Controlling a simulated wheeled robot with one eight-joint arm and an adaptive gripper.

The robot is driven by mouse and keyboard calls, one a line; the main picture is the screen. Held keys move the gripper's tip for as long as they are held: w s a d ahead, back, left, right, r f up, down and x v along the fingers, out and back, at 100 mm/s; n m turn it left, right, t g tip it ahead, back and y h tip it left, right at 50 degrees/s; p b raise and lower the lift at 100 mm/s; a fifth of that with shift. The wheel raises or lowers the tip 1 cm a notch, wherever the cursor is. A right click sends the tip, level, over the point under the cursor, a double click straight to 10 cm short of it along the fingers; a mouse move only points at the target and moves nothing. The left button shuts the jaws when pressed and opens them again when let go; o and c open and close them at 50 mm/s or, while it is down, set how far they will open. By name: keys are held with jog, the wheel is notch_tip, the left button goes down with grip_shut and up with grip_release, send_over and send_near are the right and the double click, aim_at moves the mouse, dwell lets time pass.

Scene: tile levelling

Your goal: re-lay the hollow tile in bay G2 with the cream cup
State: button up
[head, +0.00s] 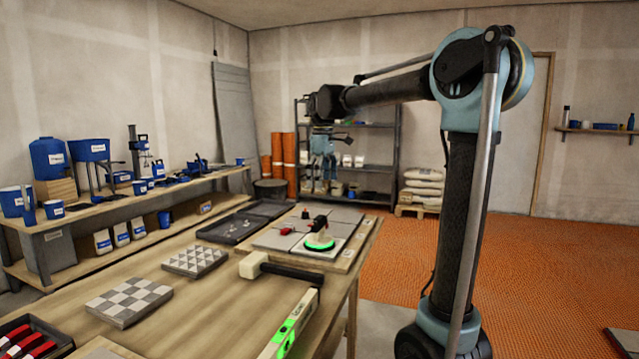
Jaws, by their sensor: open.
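I cannot read any bay label, so I cannot tell which bay is G2, and nothing visible marks a tile as hollow. My gripper (323,188) points down, open and empty, in the air above the far end of the board, apart from the cup. A small red piece (286,231) is on the board left of the cup.
A mallet (252,266) and a green spirit level (290,325) lie near the board. Two patterned tile panels (130,300) (195,261) and dark trays (232,228) are on the wooden table (205,310). Shelving (375,145) stands behind.

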aim_at(319, 230)
jog(key=f, duration=1.1)
jog(key=a+f, duration=0.1)
jog(key=f, duration=0.5)
jog(key=shift+w+a, duration=0.1)
jog(key=shift+w, duration=0.2)
jog(key=shift+c, duration=0.2)
jog(key=c, duration=1.3)
jog(key=shift+o, duration=0.9)
